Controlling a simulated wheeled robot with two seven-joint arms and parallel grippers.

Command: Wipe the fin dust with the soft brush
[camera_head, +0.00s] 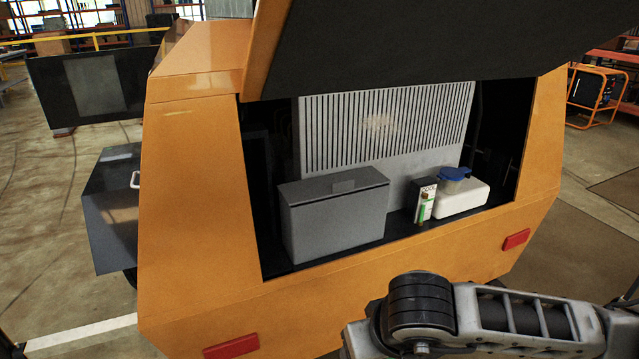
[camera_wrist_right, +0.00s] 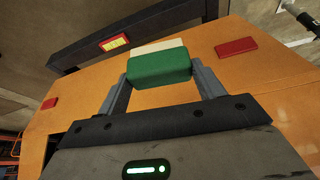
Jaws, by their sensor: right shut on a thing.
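The finned grey panel (camera_head: 340,130) stands inside the open orange housing, with vertical dark slots. A pale tan dust patch (camera_head: 378,124) lies on its fins near the upper middle. In the right wrist view, my right gripper (camera_wrist_right: 160,80) is shut on a green block with a cream strip along its far edge, which looks like the soft brush (camera_wrist_right: 160,70). It is held in front of the orange outer face of the housing, apart from the fins. The brush and right fingers are outside the head view. My left gripper is in neither view.
The raised orange-edged lid (camera_head: 400,40) overhangs the opening. Red lights (camera_head: 232,346) mark the lower orange face.

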